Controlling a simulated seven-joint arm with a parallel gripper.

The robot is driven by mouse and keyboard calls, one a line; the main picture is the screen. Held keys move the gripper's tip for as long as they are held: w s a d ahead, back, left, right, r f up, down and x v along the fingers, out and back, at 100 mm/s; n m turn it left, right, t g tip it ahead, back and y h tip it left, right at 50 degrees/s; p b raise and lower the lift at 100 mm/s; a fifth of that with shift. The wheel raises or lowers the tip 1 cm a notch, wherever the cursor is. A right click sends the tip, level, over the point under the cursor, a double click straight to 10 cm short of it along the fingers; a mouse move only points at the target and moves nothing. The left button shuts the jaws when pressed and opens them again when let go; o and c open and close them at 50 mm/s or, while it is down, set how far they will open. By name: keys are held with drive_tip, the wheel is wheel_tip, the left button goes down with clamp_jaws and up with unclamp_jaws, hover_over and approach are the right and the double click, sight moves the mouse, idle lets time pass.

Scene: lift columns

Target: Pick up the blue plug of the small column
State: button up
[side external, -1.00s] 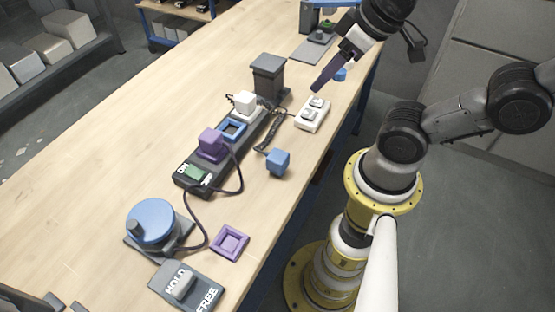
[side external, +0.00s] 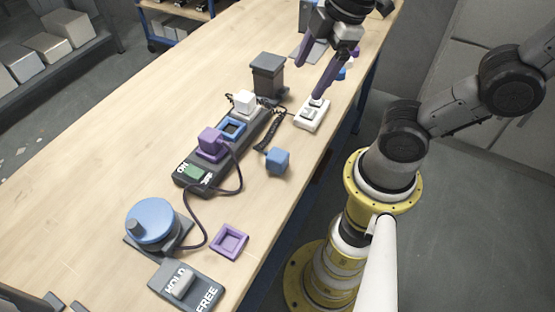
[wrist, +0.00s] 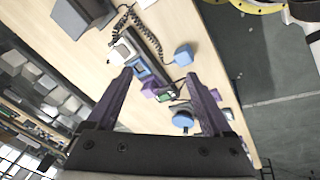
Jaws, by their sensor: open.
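The blue plug (side external: 278,161) is a small block lying on the table, to the right of the power strip. A coiled dark cord runs from near it toward the small grey column (side external: 268,78). It also shows in the wrist view (wrist: 184,55), right of centre. My gripper (side external: 308,85) has purple fingers, spread and empty, above the table near the white button box and well behind the plug. In the wrist view, the fingers (wrist: 158,75) stand apart; the plug shows beyond their tips, nothing between them touching it.
The dark strip (side external: 190,178) holds a white plug (side external: 244,101), an empty blue-framed socket (side external: 232,129) and a purple plug (side external: 211,145). A white button box (side external: 311,114), purple frame (side external: 229,241), blue round knob (side external: 151,220) and HOLD/FREE switch (side external: 187,287) stand nearby. Table is clear at left.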

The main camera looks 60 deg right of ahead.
sight(277, 154)
drive_tip(key=w+a+f+n+g, duration=0.3)
drive_tip(key=a+f+n+g, duration=0.15)
drive_tip(key=a+n, duration=0.3)
drive_tip(key=shift+n+t, duration=0.25)
drive_tip(key=shift+t, duration=0.1)
drive_tip(key=f, duration=1.4)
drive_tip(key=shift+w+d, duration=0.15)
drive_tip(key=shift+d, duration=0.25)
drive_tip(key=c, duration=1.3)
drive_tip(key=shift+r, duration=0.1)
drive_tip(key=shift+c, duration=0.2)
drive_tip(key=shift+r, duration=0.25)
drive_tip(key=r, duration=0.3)
drive_tip(key=shift+s+d+r, duration=0.1)
drive_tip(key=shift+s, duration=0.1)
drive_tip(key=s+d+r, duration=0.4)
drive_tip(key=s+r, duration=0.5)
drive_tip(key=s, duration=0.3)
drive_tip(key=shift+s+d, duration=0.4)
